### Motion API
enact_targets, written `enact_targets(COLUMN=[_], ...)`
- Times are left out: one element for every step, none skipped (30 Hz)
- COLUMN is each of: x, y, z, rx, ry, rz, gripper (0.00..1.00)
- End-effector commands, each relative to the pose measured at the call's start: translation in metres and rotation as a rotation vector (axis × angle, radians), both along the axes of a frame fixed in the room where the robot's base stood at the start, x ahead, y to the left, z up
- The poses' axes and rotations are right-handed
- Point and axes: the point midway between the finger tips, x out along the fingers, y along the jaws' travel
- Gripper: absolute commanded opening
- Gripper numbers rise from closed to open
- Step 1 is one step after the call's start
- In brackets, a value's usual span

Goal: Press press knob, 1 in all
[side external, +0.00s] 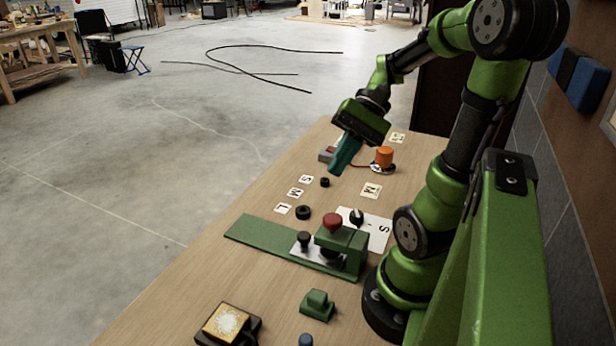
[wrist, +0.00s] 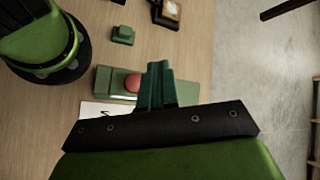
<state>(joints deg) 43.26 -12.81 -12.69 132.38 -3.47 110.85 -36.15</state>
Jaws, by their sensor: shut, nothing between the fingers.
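A green press (side external: 343,246) stands on a flat green base plate, with a red round knob (side external: 333,221) on top. In the wrist view the red knob (wrist: 132,83) shows just left of my fingers, on the green press (wrist: 108,82), which my gripper partly hides. My gripper (side external: 335,172) has teal fingers, shut and empty. In the side view it hangs above the table beyond the press, pointing down at a tilt, clear of the knob. In the wrist view my gripper (wrist: 159,66) covers part of the base plate.
An orange cylinder (side external: 384,156) stands near the table's far end. Black rings (side external: 303,213) and letter cards (side external: 282,208) lie between it and the press. A black knob (side external: 305,237) stands on the plate. A green block (side external: 317,305) and a cream-topped box (side external: 227,324) sit nearer the camera.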

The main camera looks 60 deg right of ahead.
Motion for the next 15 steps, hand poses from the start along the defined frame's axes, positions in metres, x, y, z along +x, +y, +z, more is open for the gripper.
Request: enact_targets(x=[0.0, 0.0, 0.0, 0.0, 0.0, 0.0, 0.0, 0.0, 0.0, 0.0, 0.0, 0.0, 0.0, 0.0, 0.0], y=[0.0, 0.0, 0.0, 0.0, 0.0, 0.0, 0.0, 0.0, 0.0, 0.0, 0.0, 0.001, 0.0, 0.0, 0.0], z=[-0.001, -0.002, -0.003, -0.005, -0.007, -0.011, -0.014, -0.018, -0.023, -0.028, -0.032, -0.038, -0.043, -0.047, -0.053], rx=[0.0, 0.001, 0.001, 0.001, 0.001, 0.001, 0.002, 0.002, 0.004, 0.004, 0.003, 0.005, 0.003, 0.003, 0.004], ry=[0.0, 0.001, 0.002, 0.002, 0.002, 0.002, 0.002, 0.003, 0.004, 0.004, 0.005, 0.005, 0.005, 0.004, 0.004], rz=[0.0, 0.0, -0.001, -0.001, -0.001, -0.001, 0.0, -0.001, -0.002, -0.002, -0.001, -0.002, -0.001, -0.001, -0.001], gripper=[0.0, 0.0, 0.0, 0.0, 0.0, 0.0, 0.0, 0.0, 0.0, 0.0, 0.0, 0.0, 0.0, 0.0, 0.0])
